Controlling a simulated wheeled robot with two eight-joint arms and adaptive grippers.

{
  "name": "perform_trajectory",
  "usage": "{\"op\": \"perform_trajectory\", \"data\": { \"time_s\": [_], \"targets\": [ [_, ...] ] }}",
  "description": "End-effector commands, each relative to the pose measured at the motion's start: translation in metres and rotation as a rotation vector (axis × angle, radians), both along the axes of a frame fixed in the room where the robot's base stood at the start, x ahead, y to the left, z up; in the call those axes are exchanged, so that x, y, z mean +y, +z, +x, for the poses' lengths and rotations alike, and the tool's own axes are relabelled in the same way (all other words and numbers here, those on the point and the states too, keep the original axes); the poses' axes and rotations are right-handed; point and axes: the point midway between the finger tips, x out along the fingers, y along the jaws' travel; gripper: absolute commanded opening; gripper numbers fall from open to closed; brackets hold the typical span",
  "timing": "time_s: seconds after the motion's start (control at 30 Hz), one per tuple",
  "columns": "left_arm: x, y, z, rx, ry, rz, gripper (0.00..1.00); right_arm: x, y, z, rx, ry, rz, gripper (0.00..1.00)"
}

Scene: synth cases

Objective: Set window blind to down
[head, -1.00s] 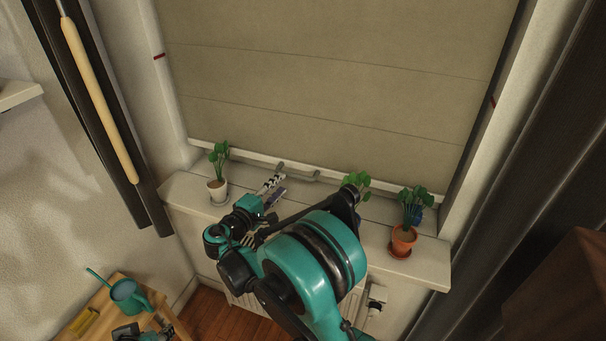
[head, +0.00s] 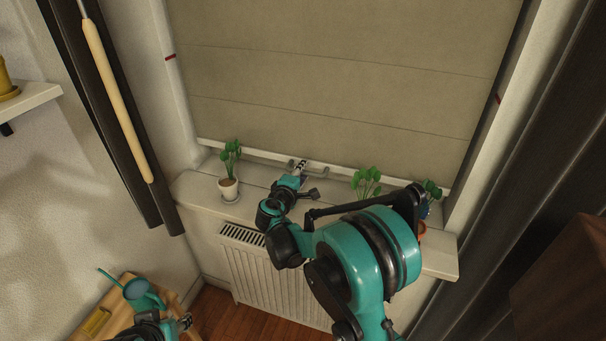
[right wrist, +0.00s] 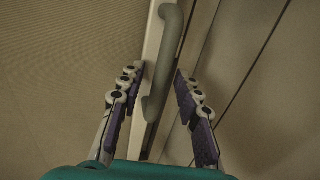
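The beige window blind (head: 330,75) hangs over the window, its white bottom bar (head: 262,154) close above the sill. A grey handle (head: 322,171) sits on that bar. My right gripper (head: 301,165) is at the handle. In the right wrist view the grey handle (right wrist: 167,55) lies between the spread fingers of my right gripper (right wrist: 160,73), with room on both sides. Whether the fingers reach its depth is unclear. My left gripper (head: 185,322) is low at the left, by the wooden table; its finger gap is too small to judge.
The sill (head: 200,188) holds a white-potted plant (head: 229,188) left of my right gripper, a plant (head: 367,182) to its right, and another (head: 432,188) partly behind my arm. A radiator (head: 265,275) is below. A teal watering can (head: 140,293) stands on the table. Red marks (head: 170,57) are on the frame.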

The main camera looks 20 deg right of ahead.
Motion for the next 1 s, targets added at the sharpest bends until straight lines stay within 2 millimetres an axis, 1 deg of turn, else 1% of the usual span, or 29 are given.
{"op": "perform_trajectory", "data": {
  "time_s": [0.17, 0.2, 0.27, 0.3, 0.33, 0.57, 0.67, 0.8, 0.87, 0.93, 1.0],
  "targets": [
    [0.000, 0.000, 0.000, 0.000, 0.000, 0.000, 0.40, 0.000, 0.000, 0.000, 0.000, 0.000, 0.000, 0.34],
    [0.000, 0.000, 0.000, 0.000, 0.000, 0.000, 0.40, 0.000, 0.000, 0.000, 0.000, 0.000, 0.000, 0.28],
    [0.000, 0.000, 0.000, 0.000, 0.000, 0.000, 0.40, 0.000, 0.000, 0.000, 0.000, 0.000, 0.000, 0.12],
    [0.000, 0.000, 0.000, 0.000, 0.000, 0.000, 0.40, 0.000, 0.000, 0.000, 0.000, 0.000, 0.000, 0.02],
    [0.000, 0.000, 0.000, 0.000, 0.000, 0.000, 0.40, 0.000, 0.000, 0.000, 0.000, 0.000, 0.000, 0.00],
    [0.000, -0.001, 0.000, 0.000, 0.000, 0.000, 0.40, 0.000, -0.002, 0.000, 0.000, 0.000, 0.000, 0.00],
    [0.000, -0.008, 0.000, 0.000, 0.000, 0.000, 0.40, 0.000, -0.012, 0.000, 0.000, 0.000, 0.000, 0.00],
    [0.000, -0.026, 0.000, 0.000, 0.000, 0.000, 0.40, 0.001, -0.036, 0.000, -0.001, 0.000, 0.001, 0.00],
    [0.000, -0.031, 0.000, 0.000, 0.000, 0.000, 0.40, 0.001, -0.045, 0.000, -0.001, 0.000, 0.001, 0.00],
    [0.000, -0.033, 0.000, 0.000, 0.000, 0.000, 0.40, 0.001, -0.049, 0.000, 0.000, 0.000, 0.001, 0.00],
    [0.000, -0.032, 0.000, 0.000, 0.000, 0.000, 0.40, 0.001, -0.049, 0.000, 0.001, 0.000, 0.003, 0.00]
  ]
}}
